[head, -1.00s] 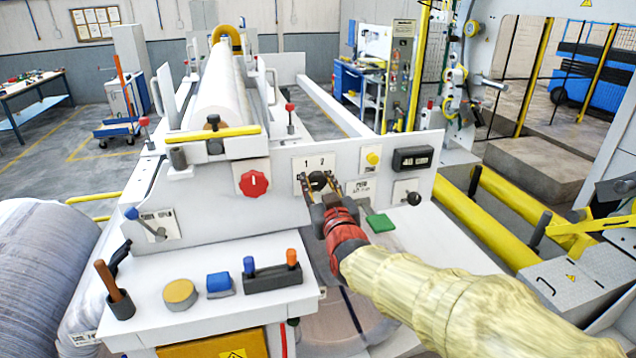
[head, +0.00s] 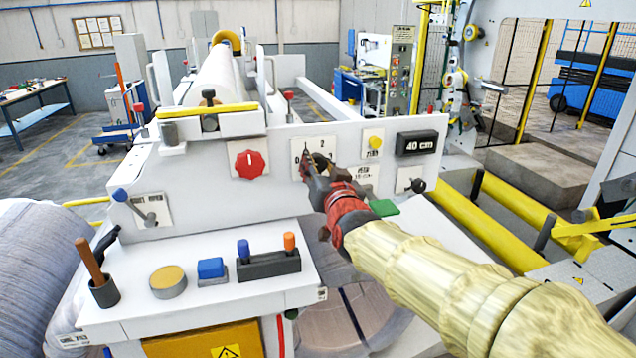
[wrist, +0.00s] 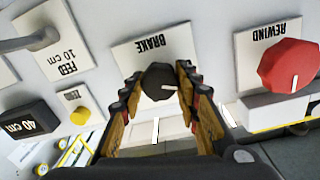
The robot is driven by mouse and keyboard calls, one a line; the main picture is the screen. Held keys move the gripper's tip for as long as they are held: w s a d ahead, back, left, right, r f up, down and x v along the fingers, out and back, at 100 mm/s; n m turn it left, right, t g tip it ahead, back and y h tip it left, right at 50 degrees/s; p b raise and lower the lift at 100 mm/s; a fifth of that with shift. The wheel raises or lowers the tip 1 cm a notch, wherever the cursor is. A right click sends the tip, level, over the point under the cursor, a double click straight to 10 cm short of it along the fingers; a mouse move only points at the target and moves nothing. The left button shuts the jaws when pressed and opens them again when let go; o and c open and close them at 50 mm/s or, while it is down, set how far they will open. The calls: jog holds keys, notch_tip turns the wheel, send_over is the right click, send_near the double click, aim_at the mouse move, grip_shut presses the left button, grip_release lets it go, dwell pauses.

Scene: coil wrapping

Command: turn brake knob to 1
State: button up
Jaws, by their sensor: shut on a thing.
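The brake knob (wrist: 159,82) is small, round and black with a white pointer line. It sits on a white plate marked BRAKE (wrist: 150,45), which appears upside down in the wrist view. The pointer points right in that view; no numbers are readable there. My gripper (wrist: 157,79) has one finger on each side of the knob and is shut on it. In the head view my gripper (head: 316,163) reaches the brake plate (head: 329,147), where a 1 and a 2 show above the knob. The fingers partly cover the knob and the plate's lower part there.
A red rewind knob (head: 249,163) is left of the brake plate in the head view. A yellow button (head: 375,142), a 40 cm display (head: 417,143) and a feed lever (head: 417,186) are to the right. A shelf with a blue button (head: 211,268) lies below.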

jog(key=m+b, duration=0.1)
jog(key=b, duration=0.1)
jog(key=m+b, duration=0.2)
jog(key=b, duration=0.1)
jog(key=shift+f+m, duration=0.3)
jog(key=m+b, duration=0.3)
jog(key=shift+r, duration=0.15)
jog(key=shift+r+b, duration=0.1)
jog(key=shift+b, duration=0.3)
jog(key=shift+m, duration=0.3)
jog(key=o, duration=1.2)
jog(key=shift+c, duration=0.2)
jog(key=v, duration=1.2)
